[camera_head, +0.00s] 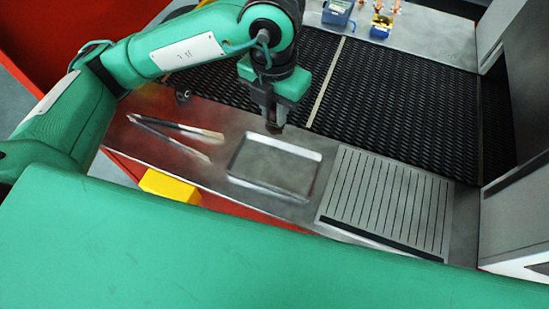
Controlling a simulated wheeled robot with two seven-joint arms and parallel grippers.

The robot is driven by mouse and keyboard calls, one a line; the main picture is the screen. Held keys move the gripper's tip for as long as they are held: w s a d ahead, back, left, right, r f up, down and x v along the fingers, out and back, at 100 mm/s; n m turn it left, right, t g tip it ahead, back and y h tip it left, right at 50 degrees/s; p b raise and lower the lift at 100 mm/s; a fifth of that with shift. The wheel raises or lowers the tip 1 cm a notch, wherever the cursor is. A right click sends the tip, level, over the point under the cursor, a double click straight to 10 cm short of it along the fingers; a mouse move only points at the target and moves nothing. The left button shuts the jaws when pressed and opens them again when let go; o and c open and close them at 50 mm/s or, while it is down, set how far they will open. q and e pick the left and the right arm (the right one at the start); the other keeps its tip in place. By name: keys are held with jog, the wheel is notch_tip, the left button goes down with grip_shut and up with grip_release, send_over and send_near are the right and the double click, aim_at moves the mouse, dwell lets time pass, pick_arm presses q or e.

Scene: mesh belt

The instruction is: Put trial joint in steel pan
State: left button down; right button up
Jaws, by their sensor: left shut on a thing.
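The steel pan (275,168) is a shallow, empty-looking rectangular tray on the metal shelf in front of the belt. My left gripper (274,123) points down just above and behind the pan's far rim. It is shut on a small dark brownish piece (275,128), likely the trial joint, mostly hidden by the fingers. The gap between the piece and the pan or shelf is hard to judge. My right gripper is not in view.
Tongs (175,130) lie left of the pan, and a slotted grate (388,200) lies to its right. The black mesh belt (400,95) runs behind. A yellow block (170,186) is at the front edge. A blue device (338,12) and small copper fittings (397,6) stand at the back.

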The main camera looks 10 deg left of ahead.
pick_arm(q)
jog(key=shift+f+p, duration=1.7)
jog(key=shift+f, duration=7.2)
jog(key=shift+f, duration=0.15)
jog(key=c, duration=1.3)
grip_release()
